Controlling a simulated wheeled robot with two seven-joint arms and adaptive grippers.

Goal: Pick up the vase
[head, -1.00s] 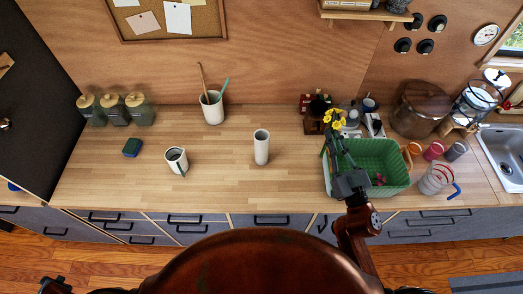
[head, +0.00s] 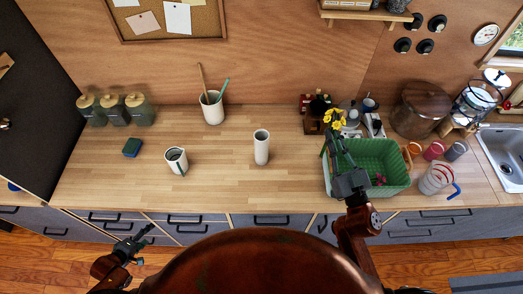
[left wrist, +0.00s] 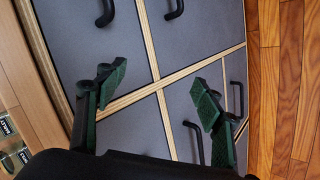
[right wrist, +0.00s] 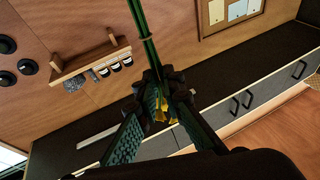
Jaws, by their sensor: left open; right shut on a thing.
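The white, tall, cylindrical vase (head: 261,150) stands upright and empty-looking in the middle of the wooden counter in the head view. My left gripper (head: 143,236) is open and empty, low in front of the counter drawers, left of the vase and apart from it. My right gripper (head: 341,155) is shut on yellow flowers (head: 335,119) with green stems, over the green basket. The right wrist view shows its fingers (right wrist: 160,92) closed around the stems.
A utensil holder (head: 212,110) stands behind. Glass jars (head: 139,109) are at the far left. The green basket (head: 395,150) is at the right. The counter around the vase is clear.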

